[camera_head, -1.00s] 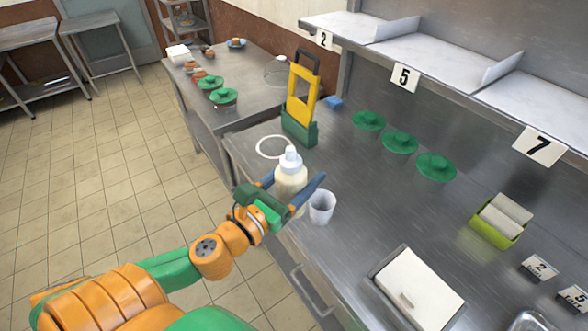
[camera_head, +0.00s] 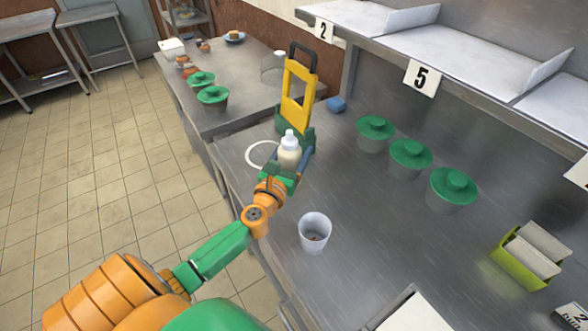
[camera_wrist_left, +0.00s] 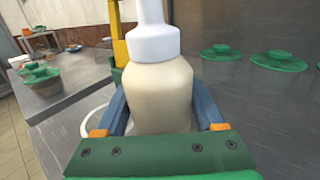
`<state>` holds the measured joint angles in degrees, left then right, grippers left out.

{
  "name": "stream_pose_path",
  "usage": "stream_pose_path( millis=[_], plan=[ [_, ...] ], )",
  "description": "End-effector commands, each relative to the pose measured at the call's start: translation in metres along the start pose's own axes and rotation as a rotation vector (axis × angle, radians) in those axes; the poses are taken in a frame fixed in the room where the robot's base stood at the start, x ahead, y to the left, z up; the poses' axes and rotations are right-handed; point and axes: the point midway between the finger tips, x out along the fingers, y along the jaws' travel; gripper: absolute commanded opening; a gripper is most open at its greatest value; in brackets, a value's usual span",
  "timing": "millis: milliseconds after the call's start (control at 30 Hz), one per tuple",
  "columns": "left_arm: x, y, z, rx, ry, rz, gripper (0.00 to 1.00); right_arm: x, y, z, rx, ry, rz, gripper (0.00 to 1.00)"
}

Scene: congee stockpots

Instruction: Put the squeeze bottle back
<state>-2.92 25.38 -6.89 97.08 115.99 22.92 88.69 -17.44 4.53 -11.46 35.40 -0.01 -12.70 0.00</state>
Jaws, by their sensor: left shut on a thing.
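The squeeze bottle (camera_head: 289,153) has a cream body and a white cap, and it is upright. My left gripper (camera_head: 291,165) is shut on it, with a blue finger on each side of the body in the left wrist view, where the bottle (camera_wrist_left: 158,85) fills the middle. A white ring marking (camera_head: 259,154) on the steel counter lies just left of the bottle in the head view. Part of the ring (camera_wrist_left: 92,122) shows behind the left finger in the wrist view. The bottle's base is hidden, so I cannot tell whether it touches the counter. My right gripper is not in view.
A yellow and green caddy with a black handle (camera_head: 298,90) stands close behind the bottle. A clear cup (camera_head: 314,233) stands nearer on the counter (camera_head: 370,240). Several green-lidded containers (camera_head: 410,156) line the right side. A blue sponge (camera_head: 336,104) lies behind.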

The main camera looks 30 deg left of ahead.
Motion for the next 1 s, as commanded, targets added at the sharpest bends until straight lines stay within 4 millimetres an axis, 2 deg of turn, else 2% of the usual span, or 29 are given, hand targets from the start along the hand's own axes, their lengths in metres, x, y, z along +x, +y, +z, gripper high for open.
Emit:
stream_pose_path(
  millis=[33, 167, 300, 433, 633, 667, 733, 767, 1000],
  plan=[
    [0.004, 0.002, -0.009, 0.002, -0.002, 0.001, 0.44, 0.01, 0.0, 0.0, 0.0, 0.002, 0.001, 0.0],
    [0.013, 0.005, -0.02, 0.001, -0.002, 0.0, 0.44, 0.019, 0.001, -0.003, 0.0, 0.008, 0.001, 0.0],
    [0.012, 0.005, -0.05, 0.001, 0.0, 0.0, 0.44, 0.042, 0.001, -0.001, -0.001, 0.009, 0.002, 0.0],
    [0.012, 0.005, -0.045, 0.0, -0.001, 0.0, 0.44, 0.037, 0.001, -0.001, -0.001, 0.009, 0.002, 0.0],
    [0.012, 0.004, -0.049, 0.0, -0.001, 0.0, 0.44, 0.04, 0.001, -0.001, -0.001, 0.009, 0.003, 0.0],
    [0.012, 0.004, -0.048, 0.001, 0.0, 0.0, 0.79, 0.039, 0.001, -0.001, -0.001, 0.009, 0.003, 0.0],
    [0.012, 0.004, -0.047, 0.001, 0.0, 0.0, 0.97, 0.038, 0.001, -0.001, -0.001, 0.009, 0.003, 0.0],
    [0.012, 0.004, -0.047, 0.001, 0.0, 0.0, 1.0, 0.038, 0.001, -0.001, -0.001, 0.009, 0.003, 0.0],
    [0.012, 0.004, -0.043, 0.002, 0.0, 0.0, 1.0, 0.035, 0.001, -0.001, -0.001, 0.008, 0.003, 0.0]
  ],
)
